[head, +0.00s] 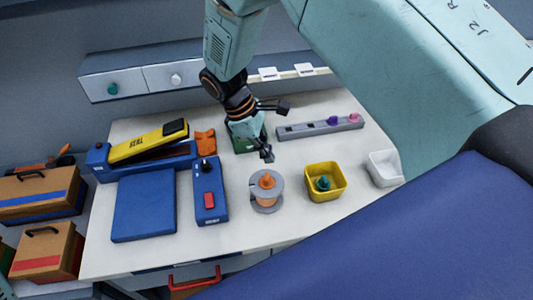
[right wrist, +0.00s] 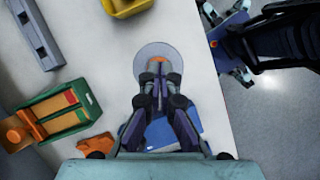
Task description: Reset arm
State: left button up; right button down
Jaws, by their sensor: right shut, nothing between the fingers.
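My right gripper (head: 272,131) hangs over the table, behind the grey round pulley piece (head: 267,203) with an orange centre. In the right wrist view my right gripper's fingertips (right wrist: 157,68) are together and empty. They overlap the grey disc (right wrist: 175,49) in that picture, hiding part of its orange centre; I cannot tell the height between them. My left gripper does not show clearly in either view.
A yellow bin (head: 339,193) with a teal part and a white bin (head: 384,168) stand right. A grey rail (head: 312,129) lies behind. A blue block with red button (head: 210,203), a blue pad (head: 145,205) and a yellow stapler-like tool (head: 148,143) fill the left.

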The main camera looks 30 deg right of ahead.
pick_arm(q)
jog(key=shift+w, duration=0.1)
pick_arm(e)
jog(key=shift+w, duration=0.1)
jog(key=shift+f, duration=0.1)
